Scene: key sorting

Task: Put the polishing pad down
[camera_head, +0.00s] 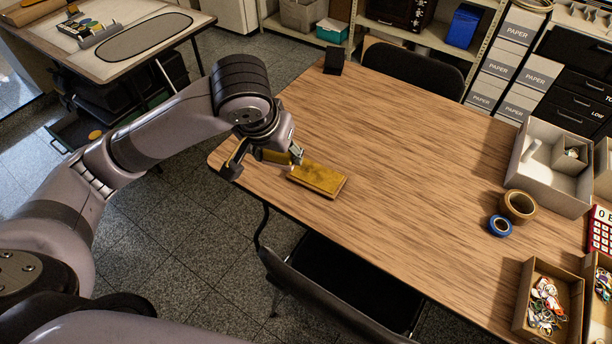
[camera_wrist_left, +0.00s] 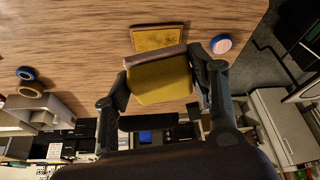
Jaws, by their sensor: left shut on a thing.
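My left gripper (camera_head: 268,160) is over the left end of the wooden table. Its two fingers (camera_wrist_left: 162,88) are shut on the polishing pad (camera_wrist_left: 160,82), a yellow block with a grey-brown edge, in the wrist view. In the head view only a small yellow part of the pad (camera_head: 275,156) shows between the fingers. A shallow wooden tray (camera_head: 330,194) with a yellow inside lies flat on the table just right of the gripper. The tray (camera_wrist_left: 157,50) also shows beyond the pad in the wrist view. Whether the pad touches the table cannot be told. My right gripper is not in view.
A pale disc with a blue rim (camera_wrist_left: 221,45) lies near the tray in the wrist view. Tape rolls (camera_head: 518,206), a grey box (camera_head: 548,190) and a box of keys (camera_head: 528,290) stand at the right. The table's middle is clear. Chairs (camera_head: 410,68) stand at its edges.

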